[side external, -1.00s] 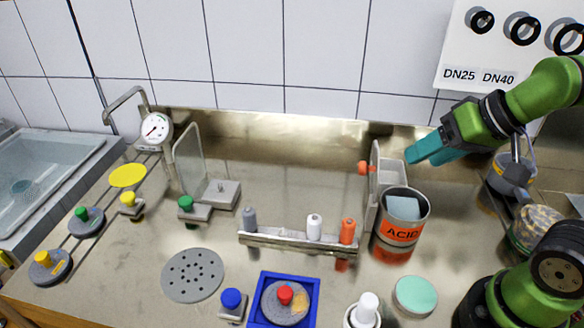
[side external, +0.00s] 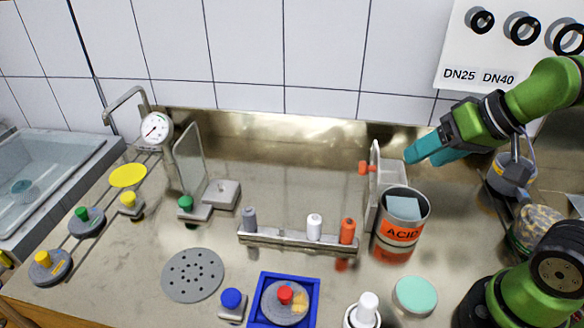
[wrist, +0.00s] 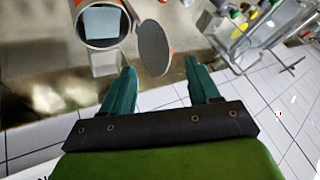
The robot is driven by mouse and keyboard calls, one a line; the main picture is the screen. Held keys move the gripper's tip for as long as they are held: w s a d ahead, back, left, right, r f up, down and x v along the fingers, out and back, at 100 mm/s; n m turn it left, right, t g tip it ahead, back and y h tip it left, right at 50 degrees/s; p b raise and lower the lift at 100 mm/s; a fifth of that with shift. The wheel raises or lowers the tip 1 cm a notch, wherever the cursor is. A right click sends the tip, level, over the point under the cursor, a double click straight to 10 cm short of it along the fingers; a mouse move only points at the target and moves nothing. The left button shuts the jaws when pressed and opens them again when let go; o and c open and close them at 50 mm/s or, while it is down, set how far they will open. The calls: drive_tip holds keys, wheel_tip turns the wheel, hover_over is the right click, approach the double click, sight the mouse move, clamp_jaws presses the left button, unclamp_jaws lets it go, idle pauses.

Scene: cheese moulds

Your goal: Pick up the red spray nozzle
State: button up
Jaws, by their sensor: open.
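An orange-red spray nozzle (side external: 347,231) stands upright at the right end of a low metal rack (side external: 290,243). A white nozzle (side external: 314,227) and a grey nozzle (side external: 249,219) stand in the same rack. My gripper (side external: 424,152) has teal fingers and hangs up and to the right of the rack, beyond the ACID can, well apart from the nozzle. In the wrist view my gripper (wrist: 160,70) has its fingers spread with nothing held between them. I cannot make out the orange-red nozzle in the wrist view.
The ACID can (side external: 398,232) and an upright grey panel (side external: 372,185) with an orange knob stand between my gripper and the rack. A blue tray (side external: 256,310) holds a red-knobbed disc (side external: 285,297). The counter behind the rack is clear.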

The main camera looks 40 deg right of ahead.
drive_tip(key=n+g+h, duration=0.2)
drive_tip(key=g, duration=0.5)
hover_over(403, 212)
wheel_tip(403, 212, down, 6)
wheel_tip(403, 212, down, 16)
drive_tip(key=shift+f, duration=0.1)
drive_tip(key=shift+c, duration=0.2)
clamp_jaws()
